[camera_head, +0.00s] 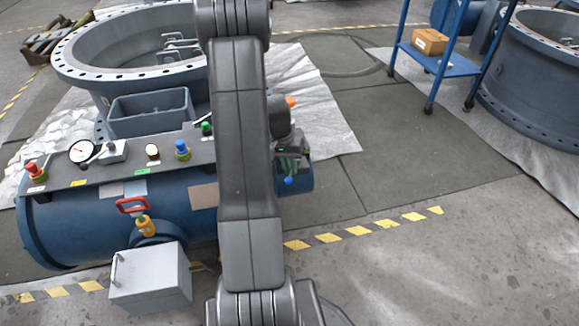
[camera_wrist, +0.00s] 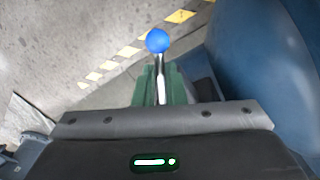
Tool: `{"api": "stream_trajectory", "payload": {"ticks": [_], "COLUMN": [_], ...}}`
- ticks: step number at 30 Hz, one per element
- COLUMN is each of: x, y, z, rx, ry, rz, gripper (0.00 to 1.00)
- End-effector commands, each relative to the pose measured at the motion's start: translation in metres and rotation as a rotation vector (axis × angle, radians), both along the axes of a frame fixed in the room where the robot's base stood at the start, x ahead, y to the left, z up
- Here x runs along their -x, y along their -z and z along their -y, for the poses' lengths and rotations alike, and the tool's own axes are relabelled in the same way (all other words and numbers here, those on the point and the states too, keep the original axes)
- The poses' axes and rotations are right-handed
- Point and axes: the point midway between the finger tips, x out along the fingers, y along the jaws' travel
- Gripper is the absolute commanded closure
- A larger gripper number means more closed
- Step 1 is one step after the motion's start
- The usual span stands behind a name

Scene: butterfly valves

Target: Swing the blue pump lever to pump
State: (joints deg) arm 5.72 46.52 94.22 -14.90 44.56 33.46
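The blue pump lever shows in the wrist view as a blue ball knob (camera_wrist: 158,41) on a thin metal stem (camera_wrist: 161,80). In the head view its blue ball (camera_head: 288,180) hangs at the right end of the blue cylinder, just below my gripper (camera_head: 287,167). The green fingers of my gripper (camera_wrist: 161,85) stand close on both sides of the stem and look shut on it, with the ball beyond the fingertips. My arm hides the lever's mount and part of the cylinder.
The blue cylinder (camera_head: 85,215) carries a grey panel (camera_head: 110,172) with a gauge and coloured knobs. A red-handled valve (camera_head: 132,205) and a grey box (camera_head: 150,278) stand in front. The floor to the right is clear up to a blue cart (camera_head: 452,66).

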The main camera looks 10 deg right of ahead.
Motion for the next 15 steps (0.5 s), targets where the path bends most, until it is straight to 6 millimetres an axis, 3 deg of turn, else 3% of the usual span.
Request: {"api": "stream_trajectory", "payload": {"ticks": [15], "x": [0.002], "y": [-0.0005], "z": [0.0022], "rx": [-0.001], "ry": [-0.043], "rz": [-0.001], "gripper": [1.0]}}
